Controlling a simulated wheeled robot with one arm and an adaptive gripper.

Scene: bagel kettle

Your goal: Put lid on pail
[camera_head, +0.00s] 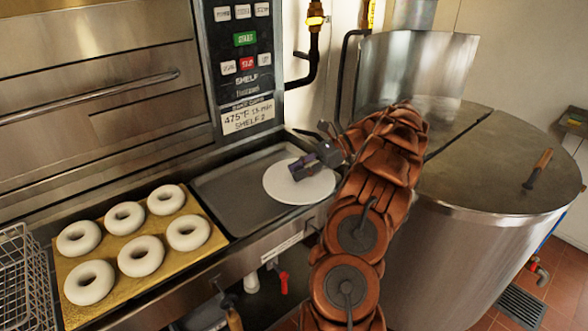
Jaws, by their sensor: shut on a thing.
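A flat white round disc (310,190), which looks like the lid, is over the right part of a grey metal tray surface. My gripper (306,166) is at the upper middle of this disc and is shut on it. The gripper's dark fingers cover part of the disc, so the exact grip is hidden. I cannot tell whether the disc rests on the surface or hangs just above it. I see no pail that I can name with certainty; my copper-coloured arm hides part of the middle of the view.
A large steel kettle (440,240) stands at the right, with a wooden-handled cover (500,170) on top and an upright steel panel (415,75) behind. A yellow board (112,222) with several bagels is at the left, beside a wire basket (27,280). The grey tray surface (222,192) has bare room.

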